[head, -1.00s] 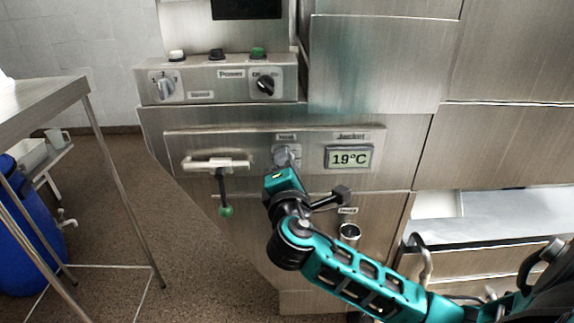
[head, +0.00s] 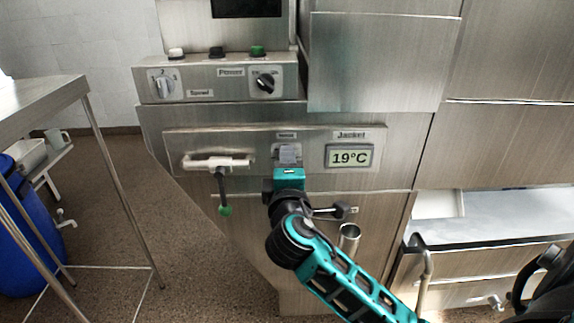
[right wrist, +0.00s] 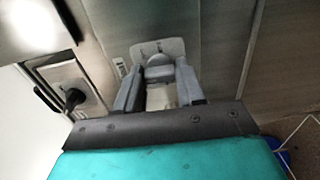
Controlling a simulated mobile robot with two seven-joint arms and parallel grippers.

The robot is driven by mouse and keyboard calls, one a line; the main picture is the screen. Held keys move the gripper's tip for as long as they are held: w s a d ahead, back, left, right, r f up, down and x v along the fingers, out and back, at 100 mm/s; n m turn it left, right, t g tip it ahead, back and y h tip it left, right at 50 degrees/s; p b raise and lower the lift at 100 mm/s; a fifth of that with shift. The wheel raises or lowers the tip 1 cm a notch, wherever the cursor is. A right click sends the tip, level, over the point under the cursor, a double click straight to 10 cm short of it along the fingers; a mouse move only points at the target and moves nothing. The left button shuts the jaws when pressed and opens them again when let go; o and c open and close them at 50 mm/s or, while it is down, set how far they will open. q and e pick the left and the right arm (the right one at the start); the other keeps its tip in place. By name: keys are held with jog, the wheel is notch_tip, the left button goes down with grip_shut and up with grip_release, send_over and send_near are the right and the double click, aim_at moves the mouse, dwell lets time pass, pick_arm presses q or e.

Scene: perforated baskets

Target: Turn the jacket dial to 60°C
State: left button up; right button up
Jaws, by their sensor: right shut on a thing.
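The jacket dial is a grey knob on a light plate (right wrist: 157,48), left of the display on the steel front panel. Its knob (right wrist: 159,71) shows between my right gripper's fingers (right wrist: 160,82) in the right wrist view. In the head view my right gripper (head: 288,157) covers most of the dial, and it is shut on the knob. The display (head: 349,157) under the "Jacket" label reads 19°C. The dial's scale is too small to read. My left gripper is not in view.
A white handle with a green-tipped lever (head: 225,211) is left of the dial. Above are a speed knob (head: 164,86) and a black power knob (head: 265,83). A steel pipe (head: 348,237) sits below right. A steel table (head: 45,98) stands at left.

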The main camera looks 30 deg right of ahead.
jog(key=shift+f, duration=0.1)
jog(key=o, duration=1)
jog(key=shift+o, duration=0.2)
jog(key=shift+s+a, duration=0.1)
jog(key=v, duration=1.2)
jog(key=shift+s, duration=0.4)
jog(key=shift+a, duration=0.1)
